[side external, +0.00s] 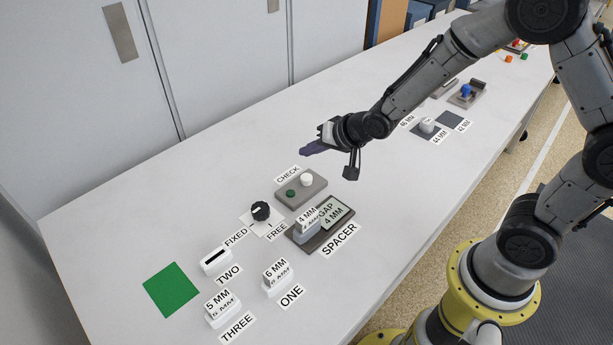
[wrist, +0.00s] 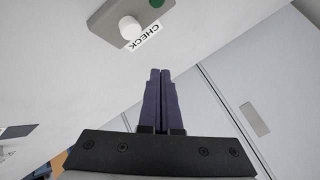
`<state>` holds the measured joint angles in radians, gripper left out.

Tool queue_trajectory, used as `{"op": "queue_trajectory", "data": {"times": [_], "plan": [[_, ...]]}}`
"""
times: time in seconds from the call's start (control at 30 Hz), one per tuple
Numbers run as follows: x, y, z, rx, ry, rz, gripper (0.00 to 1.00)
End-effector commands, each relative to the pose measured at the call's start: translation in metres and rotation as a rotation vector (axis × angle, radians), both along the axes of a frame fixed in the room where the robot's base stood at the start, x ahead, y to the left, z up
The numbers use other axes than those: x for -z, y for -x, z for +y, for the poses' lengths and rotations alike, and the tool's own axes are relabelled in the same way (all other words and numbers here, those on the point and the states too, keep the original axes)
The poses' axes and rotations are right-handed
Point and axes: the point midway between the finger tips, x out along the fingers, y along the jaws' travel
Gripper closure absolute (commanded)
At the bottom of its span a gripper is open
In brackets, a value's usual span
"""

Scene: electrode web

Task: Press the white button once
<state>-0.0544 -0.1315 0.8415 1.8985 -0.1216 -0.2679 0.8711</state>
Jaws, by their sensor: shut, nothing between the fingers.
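The white button (side external: 306,180) stands up from a grey box with a green round spot (side external: 290,193) beside it, by the CHECK label (side external: 288,175). In the wrist view the white button (wrist: 130,27) is near the top, ahead of my fingertips and a little left of them. My gripper (side external: 308,151) is in the air above and behind the box in the side view, apart from the button. Its dark purple fingers (wrist: 160,75) are shut together with nothing between them.
Labelled blocks (side external: 277,277) and a green square (side external: 171,290) lie toward the front. Cabinet doors (side external: 200,60) rise behind the table.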

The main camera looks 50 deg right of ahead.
Motion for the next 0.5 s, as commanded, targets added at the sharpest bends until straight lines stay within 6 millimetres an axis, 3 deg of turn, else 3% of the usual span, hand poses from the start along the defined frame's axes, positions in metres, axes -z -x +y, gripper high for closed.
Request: {"op": "queue_trajectory", "data": {"times": [0.2, 0.5], "plan": [[0.030, 0.000, 0.000, 0.001, 0.001, 0.003, 1.00], [0.051, 0.000, 0.000, 0.001, 0.000, -0.001, 1.00]]}}
